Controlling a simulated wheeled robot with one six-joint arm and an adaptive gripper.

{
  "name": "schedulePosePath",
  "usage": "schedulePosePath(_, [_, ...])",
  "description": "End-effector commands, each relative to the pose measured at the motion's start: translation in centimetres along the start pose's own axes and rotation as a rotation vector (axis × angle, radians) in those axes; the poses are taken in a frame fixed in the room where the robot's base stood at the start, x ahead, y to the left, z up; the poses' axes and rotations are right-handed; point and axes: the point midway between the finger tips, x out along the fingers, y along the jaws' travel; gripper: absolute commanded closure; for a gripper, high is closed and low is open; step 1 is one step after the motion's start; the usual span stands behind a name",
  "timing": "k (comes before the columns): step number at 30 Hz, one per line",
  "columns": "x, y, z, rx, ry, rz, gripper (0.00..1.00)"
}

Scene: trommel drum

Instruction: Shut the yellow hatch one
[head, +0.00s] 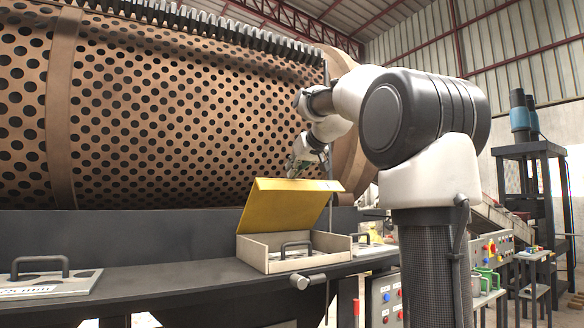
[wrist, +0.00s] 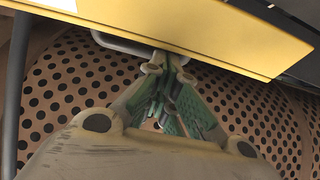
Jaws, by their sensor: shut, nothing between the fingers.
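The yellow hatch lid (head: 285,207) stands raised and tilted above its pale open box (head: 262,257) in the head view. A dark handle (head: 297,246) shows inside the box. In the wrist view the yellow lid (wrist: 200,32) crosses the top, with a grey handle bar (wrist: 125,46) below its edge. My gripper (head: 296,172) is by the lid's upper edge, on its far side, with its lower end partly hidden. In the wrist view my gripper (wrist: 164,65) is shut and empty, its tips close to the bar; I cannot tell whether they touch.
A large perforated drum (head: 180,110) lies close behind the lid and my gripper. A grey plate with a handle (head: 45,278) lies on the dark ledge (head: 170,280) at left. A control panel (head: 385,300) and a press frame (head: 540,175) stand at right.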

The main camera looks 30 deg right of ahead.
Motion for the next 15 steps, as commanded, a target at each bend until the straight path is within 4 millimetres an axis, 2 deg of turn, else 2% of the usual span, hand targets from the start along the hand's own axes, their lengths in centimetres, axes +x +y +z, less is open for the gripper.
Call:
schedulePosePath(9, [-0.2,0.0,0.3,0.000,0.015,0.001,1.00])
schedulePosePath(15, [-1.1,0.1,2.2,0.002,0.086,0.002,1.00])
